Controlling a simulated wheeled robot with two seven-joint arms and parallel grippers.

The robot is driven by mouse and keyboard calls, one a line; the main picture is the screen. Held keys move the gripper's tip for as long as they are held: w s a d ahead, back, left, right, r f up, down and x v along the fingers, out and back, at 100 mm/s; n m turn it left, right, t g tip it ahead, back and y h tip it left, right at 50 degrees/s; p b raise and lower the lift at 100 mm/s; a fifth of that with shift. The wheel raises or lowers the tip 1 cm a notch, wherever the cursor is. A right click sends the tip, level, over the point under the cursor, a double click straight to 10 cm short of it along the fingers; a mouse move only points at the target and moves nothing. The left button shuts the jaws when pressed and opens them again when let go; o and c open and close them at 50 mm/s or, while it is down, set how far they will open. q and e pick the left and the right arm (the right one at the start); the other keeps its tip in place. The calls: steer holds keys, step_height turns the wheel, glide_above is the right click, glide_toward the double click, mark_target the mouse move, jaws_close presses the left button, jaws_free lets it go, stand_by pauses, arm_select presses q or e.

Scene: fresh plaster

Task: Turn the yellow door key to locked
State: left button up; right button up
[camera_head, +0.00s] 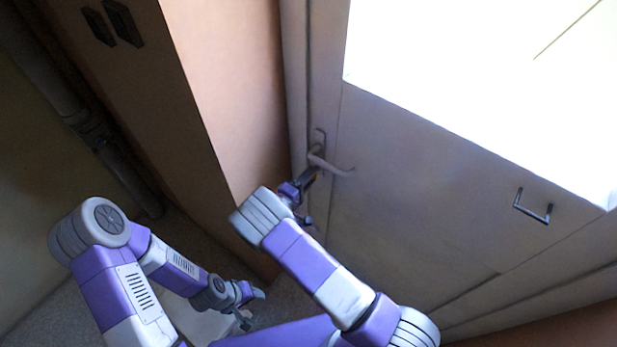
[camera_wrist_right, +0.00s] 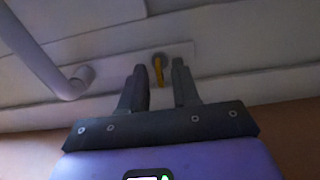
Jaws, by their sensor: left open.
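The yellow door key (camera_wrist_right: 158,70) sits in a round lock on a pale plate in the right wrist view, its bow pointing down the picture. My right gripper (camera_wrist_right: 159,72) is open; its two dark fingers stand on either side of the key, with a visible gap on each side. I cannot tell how deep the key is between them. In the head view my right gripper (camera_head: 309,177) is at the door, just below the lever handle (camera_head: 332,165), and the key is hidden. My left gripper (camera_head: 252,307) is open and empty, low at the left, away from the door.
The lever handle (camera_wrist_right: 35,50) also shows at the left of the right wrist view, close to the right gripper. The door (camera_head: 400,190) has a bright pane above and a dark pull handle (camera_head: 532,207) at right. A brown cabinet (camera_head: 225,90) stands left of the door.

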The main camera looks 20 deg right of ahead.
steer(key=shift+c, duration=0.3)
jaws_close()
steer(key=shift+n, duration=0.4)
steer(key=n+b, duration=0.1)
steer(key=n, duration=1.6)
stand_by(0.4)
